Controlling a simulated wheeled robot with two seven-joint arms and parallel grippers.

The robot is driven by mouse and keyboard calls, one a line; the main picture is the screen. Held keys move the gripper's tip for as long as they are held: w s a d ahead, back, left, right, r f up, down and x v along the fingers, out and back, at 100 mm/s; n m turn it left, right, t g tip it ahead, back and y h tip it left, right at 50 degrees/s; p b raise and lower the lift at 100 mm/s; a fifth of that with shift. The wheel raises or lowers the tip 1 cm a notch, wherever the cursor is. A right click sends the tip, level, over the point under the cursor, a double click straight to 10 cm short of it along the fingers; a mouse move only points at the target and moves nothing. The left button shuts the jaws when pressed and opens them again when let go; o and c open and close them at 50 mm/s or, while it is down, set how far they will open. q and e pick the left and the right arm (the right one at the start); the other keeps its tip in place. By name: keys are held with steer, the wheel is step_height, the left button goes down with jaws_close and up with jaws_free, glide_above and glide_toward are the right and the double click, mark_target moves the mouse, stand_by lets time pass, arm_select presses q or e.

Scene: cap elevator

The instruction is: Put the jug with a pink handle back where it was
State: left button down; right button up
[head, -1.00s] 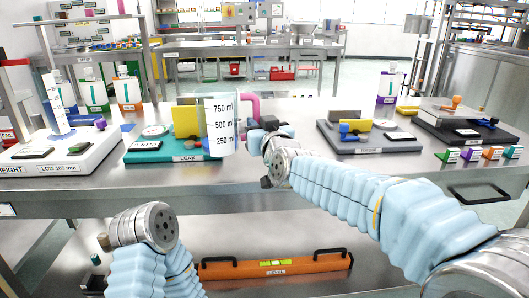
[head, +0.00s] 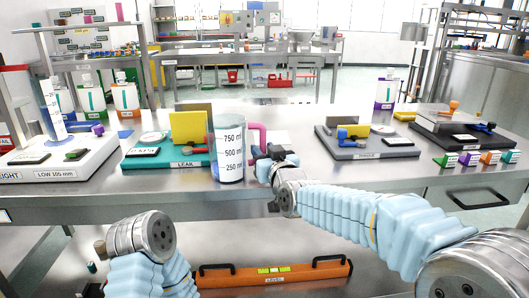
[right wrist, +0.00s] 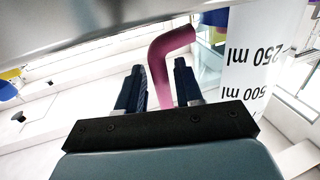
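The jug (head: 229,160) is a clear cylinder with 750, 500 and 250 ml marks and a pink handle (head: 256,130) on its right side. It stands about upright at the table's front edge, right of the teal LEAK station (head: 150,160); I cannot tell whether its base touches the table. My right gripper (head: 264,158) is at the handle.
A grey station (head: 368,148) with a yellow block is right of my gripper, and a dark station (head: 465,133) is farther right. A white height station (head: 60,160) is at far left. An orange level (head: 272,273) lies on the lower shelf.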

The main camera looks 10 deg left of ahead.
steer(key=shift+o, duration=0.3)
steer(key=shift+r, duration=0.1)
steer(key=shift+s+d, duration=0.1)
steer(key=shift+s, duration=0.1)
steer(key=b+v, duration=0.1)
steer(key=v, duration=1)
steer(key=shift+s+d+b, duration=0.2)
steer(key=shift+s+b, duration=0.05)
steer(key=shift+b, duration=0.05)
